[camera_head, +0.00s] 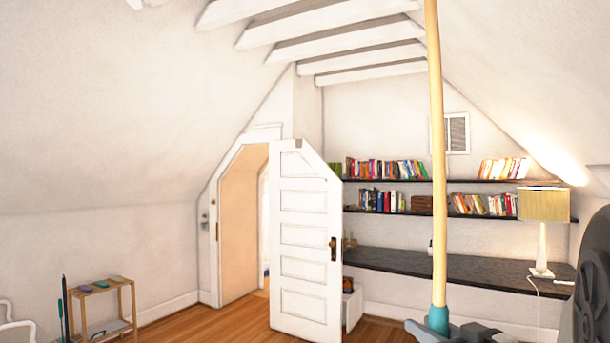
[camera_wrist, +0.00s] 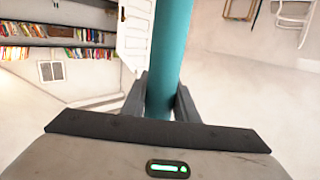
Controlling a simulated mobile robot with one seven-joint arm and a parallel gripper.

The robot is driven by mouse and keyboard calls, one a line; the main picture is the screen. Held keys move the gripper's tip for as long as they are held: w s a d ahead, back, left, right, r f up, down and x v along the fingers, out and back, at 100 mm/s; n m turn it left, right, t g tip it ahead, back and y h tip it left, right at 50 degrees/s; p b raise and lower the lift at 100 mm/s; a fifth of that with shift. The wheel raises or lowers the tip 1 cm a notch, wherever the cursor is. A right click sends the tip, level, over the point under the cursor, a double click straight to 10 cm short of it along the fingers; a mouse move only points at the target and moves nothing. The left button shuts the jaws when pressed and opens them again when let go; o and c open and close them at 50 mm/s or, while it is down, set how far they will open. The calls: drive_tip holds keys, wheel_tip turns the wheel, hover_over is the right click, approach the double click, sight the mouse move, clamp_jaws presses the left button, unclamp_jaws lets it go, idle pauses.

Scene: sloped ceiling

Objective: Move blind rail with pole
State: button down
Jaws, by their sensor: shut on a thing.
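A long pole (camera_head: 436,150) of light wood with a teal lower grip stands nearly upright at the right of the head view. Its upper end runs out of the top of the picture. My gripper (camera_head: 440,325) is shut on the teal part at the bottom of the head view. In the wrist view the teal part of the pole (camera_wrist: 172,55) passes between the two dark fingers of my gripper (camera_wrist: 162,100). I cannot make out a blind rail in either view.
A white door (camera_head: 303,240) stands open at the centre. Dark shelves with books (camera_head: 388,171), a dark counter (camera_head: 450,266) and a lamp (camera_head: 543,210) are at the right back. A small wooden stand (camera_head: 130,300) is at the lower left. White beams (camera_head: 345,46) cross the sloped ceiling.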

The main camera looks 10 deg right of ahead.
drive_tip(key=shift+d, duration=0.1)
drive_tip(key=s+d+f+b, duration=0.3)
drive_tip(key=d+f, duration=0.1)
drive_tip(key=f, duration=0.1)
drive_tip(key=shift+s+b, duration=0.15)
drive_tip(key=shift+b, duration=0.2)
idle(0.6)
idle(0.4)
drive_tip(key=s+d+f+b, duration=0.3)
drive_tip(key=f+b, duration=0.1)
drive_tip(key=f, duration=0.1)
drive_tip(key=shift+s+d, duration=0.15)
drive_tip(key=shift+d, duration=0.15)
idle(0.3)
idle(0.4)
